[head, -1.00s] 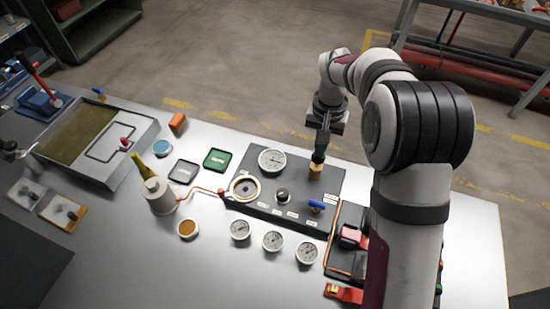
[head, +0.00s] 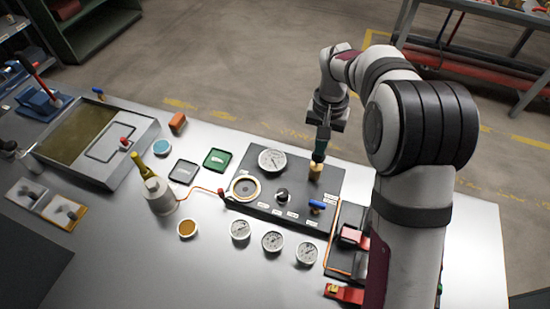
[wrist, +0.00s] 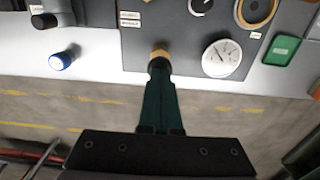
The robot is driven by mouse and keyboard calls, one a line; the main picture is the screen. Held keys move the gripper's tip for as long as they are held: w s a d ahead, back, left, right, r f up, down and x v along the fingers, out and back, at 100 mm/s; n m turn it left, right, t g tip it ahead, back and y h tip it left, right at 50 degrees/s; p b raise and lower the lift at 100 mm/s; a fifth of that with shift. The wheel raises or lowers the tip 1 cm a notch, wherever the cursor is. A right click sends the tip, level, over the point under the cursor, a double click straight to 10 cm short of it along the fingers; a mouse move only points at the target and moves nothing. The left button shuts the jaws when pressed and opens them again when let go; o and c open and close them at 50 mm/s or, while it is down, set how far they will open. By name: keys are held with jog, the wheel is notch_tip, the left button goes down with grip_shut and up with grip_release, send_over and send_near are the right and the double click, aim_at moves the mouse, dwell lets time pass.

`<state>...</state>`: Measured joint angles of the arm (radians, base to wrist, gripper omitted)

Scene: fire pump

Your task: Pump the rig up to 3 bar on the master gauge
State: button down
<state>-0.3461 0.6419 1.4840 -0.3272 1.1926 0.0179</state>
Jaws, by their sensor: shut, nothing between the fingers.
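The rig is a dark panel (head: 300,185) on the metal bench. A large white dial gauge (head: 271,160) sits at its far left corner and also shows in the wrist view (wrist: 221,57); its reading is too small to tell. A brass-coloured knob (head: 315,172) stands at the panel's far right. My gripper (head: 319,158) is shut and empty, pointing down with its fingertips at the top of this knob. In the wrist view, my green fingers (wrist: 158,66) meet the knob (wrist: 160,54) and hide part of it.
Several loose gauges (head: 273,241) lie in front. A bottle-like vessel (head: 158,193) with an orange line stands left. An open black case (head: 345,240) is at right.

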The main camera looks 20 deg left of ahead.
jog(key=shift+r, duration=0.1)
dwell(0.4)
jog(key=shift+f, duration=1.5)
jog(key=shift+r, duration=1.55)
notch_tip(320, 180, up, 7)
